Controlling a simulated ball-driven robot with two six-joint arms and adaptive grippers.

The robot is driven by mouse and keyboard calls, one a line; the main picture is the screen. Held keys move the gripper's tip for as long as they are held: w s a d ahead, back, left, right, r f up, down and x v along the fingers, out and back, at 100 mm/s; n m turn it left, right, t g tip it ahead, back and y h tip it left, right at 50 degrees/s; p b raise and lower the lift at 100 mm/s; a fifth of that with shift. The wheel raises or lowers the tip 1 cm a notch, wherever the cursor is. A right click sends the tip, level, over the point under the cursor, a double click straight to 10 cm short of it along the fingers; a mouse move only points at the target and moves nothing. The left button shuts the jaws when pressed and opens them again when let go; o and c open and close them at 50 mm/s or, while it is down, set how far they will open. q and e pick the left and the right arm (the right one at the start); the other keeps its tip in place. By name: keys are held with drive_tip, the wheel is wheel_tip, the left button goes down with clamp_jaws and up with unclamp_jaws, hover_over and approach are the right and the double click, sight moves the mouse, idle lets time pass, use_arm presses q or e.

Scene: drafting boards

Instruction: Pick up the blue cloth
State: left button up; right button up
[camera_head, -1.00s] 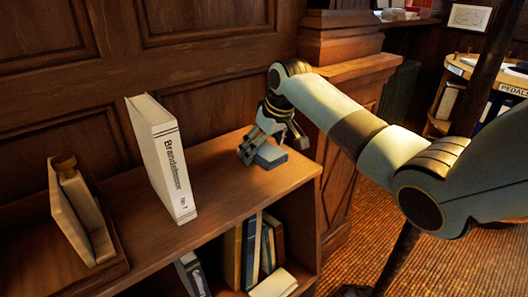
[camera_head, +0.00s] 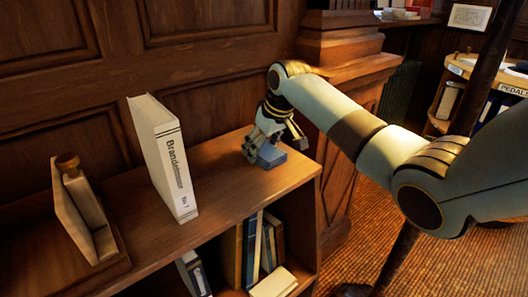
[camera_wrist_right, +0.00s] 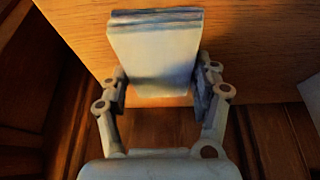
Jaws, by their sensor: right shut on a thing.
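The blue cloth (camera_head: 271,156) is a small, folded, pale blue block near the right end of the shelf top. In the right wrist view the cloth (camera_wrist_right: 154,50) shows as a thick folded stack with layered edges, between the two fingers. My right gripper (camera_head: 272,143) reaches down over it and is shut on it, one finger on each side; the gripper also shows in the wrist view (camera_wrist_right: 159,88). I cannot tell whether the cloth is clear of the wood. My left gripper is not in view.
A thick white book (camera_head: 163,157) stands upright on the wooden shelf top (camera_head: 221,201), left of the cloth. A wooden holder (camera_head: 82,214) stands farther left. Several books (camera_head: 254,250) fill the compartment below. The panelled wall (camera_head: 205,55) rises close behind.

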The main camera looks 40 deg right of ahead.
sight(265, 146)
drive_tip(key=shift+s+d+f, duration=0.1)
drive_tip(key=shift+d+f, duration=0.1)
drive_tip(key=shift+c, duration=0.5)
drive_tip(key=shift+d+b, duration=0.15)
drive_tip(key=shift+b, duration=0.25)
wheel_tip(265, 146, up, 4)
drive_tip(key=shift+r, duration=0.2)
drive_tip(key=s+d+r, duration=0.7)
drive_tip(key=s, duration=0.1)
drive_tip(key=shift+s+d+b, duration=0.25)
drive_tip(key=shift+b, duration=0.2)
